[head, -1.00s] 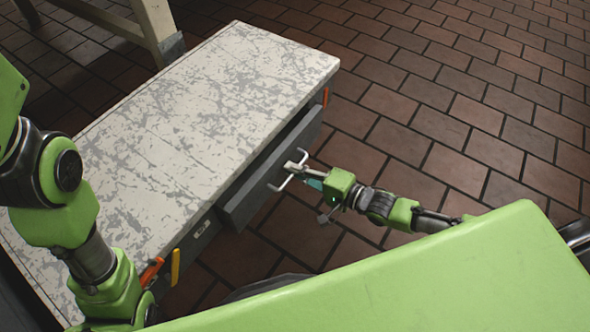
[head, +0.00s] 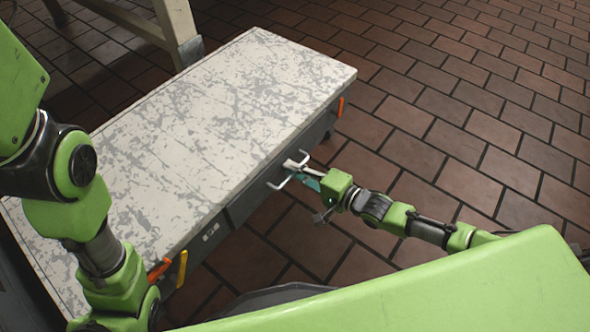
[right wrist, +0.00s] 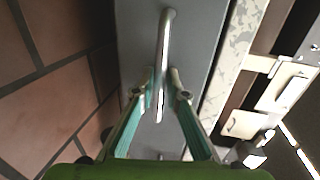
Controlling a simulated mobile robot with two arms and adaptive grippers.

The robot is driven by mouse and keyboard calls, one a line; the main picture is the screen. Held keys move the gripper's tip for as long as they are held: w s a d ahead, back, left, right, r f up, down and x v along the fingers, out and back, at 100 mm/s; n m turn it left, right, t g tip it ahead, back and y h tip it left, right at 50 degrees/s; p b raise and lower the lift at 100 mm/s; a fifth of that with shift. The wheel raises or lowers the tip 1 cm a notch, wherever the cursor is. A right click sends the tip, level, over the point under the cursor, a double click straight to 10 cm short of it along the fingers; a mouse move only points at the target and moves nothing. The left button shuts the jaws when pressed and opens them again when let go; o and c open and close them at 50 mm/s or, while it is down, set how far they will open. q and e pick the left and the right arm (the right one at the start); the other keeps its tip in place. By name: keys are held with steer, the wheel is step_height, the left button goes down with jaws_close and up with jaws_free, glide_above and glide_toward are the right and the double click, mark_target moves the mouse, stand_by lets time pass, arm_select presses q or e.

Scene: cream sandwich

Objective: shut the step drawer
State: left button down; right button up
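The step drawer (head: 243,205) is a grey drawer under the step's pale, worn top (head: 200,130). Its front now sits close to the step's side; I cannot tell whether it is fully flush. A light bar handle (head: 278,185) stands out from the front. My right gripper (head: 297,167) is at this handle. In the right wrist view the handle (right wrist: 166,30) runs between the two fingertips (right wrist: 162,82), with small gaps beside it, so the gripper looks partly open around it. My left arm shows at the left, but its gripper is out of view.
Orange (head: 160,270) and yellow (head: 182,268) parts are on the step's near end, and another orange part (head: 340,106) is at its far corner. A pale frame leg (head: 180,30) stands behind. The brick-tiled floor (head: 450,120) at the right is clear.

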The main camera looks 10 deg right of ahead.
steer(key=v, duration=1.2)
steer(key=shift+s+d+f, duration=0.1)
